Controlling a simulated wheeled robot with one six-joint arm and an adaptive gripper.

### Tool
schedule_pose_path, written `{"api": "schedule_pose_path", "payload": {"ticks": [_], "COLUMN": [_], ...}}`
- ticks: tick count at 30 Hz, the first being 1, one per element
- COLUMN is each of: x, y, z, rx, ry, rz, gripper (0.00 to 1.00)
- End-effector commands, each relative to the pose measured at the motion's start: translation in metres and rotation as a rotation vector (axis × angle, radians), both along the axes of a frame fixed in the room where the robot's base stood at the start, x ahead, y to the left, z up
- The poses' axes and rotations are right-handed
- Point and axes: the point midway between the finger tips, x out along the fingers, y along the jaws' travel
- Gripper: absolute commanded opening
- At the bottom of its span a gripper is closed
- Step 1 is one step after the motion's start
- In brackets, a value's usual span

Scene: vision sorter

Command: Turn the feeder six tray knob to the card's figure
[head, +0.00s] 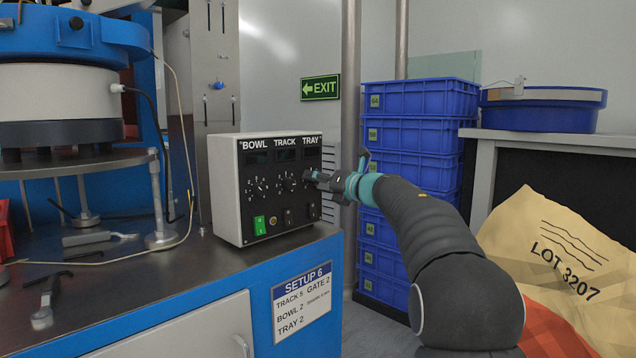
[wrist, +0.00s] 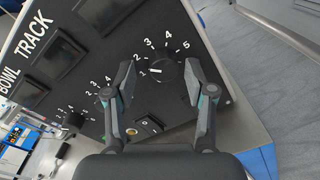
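The control box (head: 275,185) has three knobs under the labels BOWL, TRACK and TRAY. The tray knob (wrist: 163,70) is black, with figures 1 to 5 around it; its white mark appears to point near 1. In the head view my gripper hides this knob. My gripper (wrist: 161,76) is open, its fingers on either side of the tray knob with gaps showing. In the head view my gripper (head: 318,178) is at the box's right front. The card (head: 302,300) reads SETUP 6, TRACK 5, GATE 2, BOWL 2, TRAY 2.
The track knob (head: 289,184) and bowl knob (head: 258,189) sit left of my gripper. A green switch (head: 260,225) is below them. Tools lie on the bench (head: 160,270). Blue crates (head: 420,135) stack behind my arm, and a yellow sack (head: 560,250) lies right.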

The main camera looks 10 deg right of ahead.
Motion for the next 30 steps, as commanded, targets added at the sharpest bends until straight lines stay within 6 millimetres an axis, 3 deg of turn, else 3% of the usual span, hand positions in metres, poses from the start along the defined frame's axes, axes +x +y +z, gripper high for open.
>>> {"api": "schedule_pose_path", "payload": {"ticks": [11,24,30], "x": [-0.007,-0.074,-0.094], "y": [-0.009,-0.054,-0.067], "z": [0.001,0.003,0.004], "rx": [0.002,0.002,0.001], "ry": [0.000,0.000,-0.001], "rz": [-0.008,-0.009,-0.007], "gripper": [0.55,0.55,0.55]}}
